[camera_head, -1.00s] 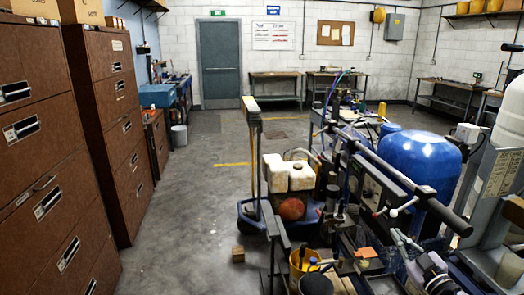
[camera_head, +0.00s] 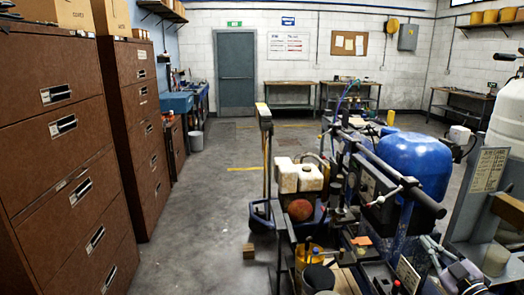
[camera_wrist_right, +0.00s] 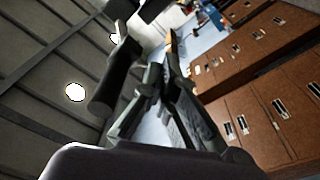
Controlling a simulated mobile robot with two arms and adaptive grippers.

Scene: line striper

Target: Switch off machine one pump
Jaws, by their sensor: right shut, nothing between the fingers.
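A line striper machine stands at the centre right, with a blue tank (camera_head: 414,165), a black handlebar (camera_head: 395,178) and a dark control box (camera_head: 374,196) below the bar. A small lever with a red tip (camera_head: 384,199) shows by the bar. I cannot make out which part is the pump switch. My left gripper is not in view.
Brown filing cabinets (camera_head: 66,150) line the left side. A wooden block (camera_head: 249,251) lies on the floor by the machine. A white tank (camera_head: 507,122) and a grey frame (camera_head: 475,200) stand at the right.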

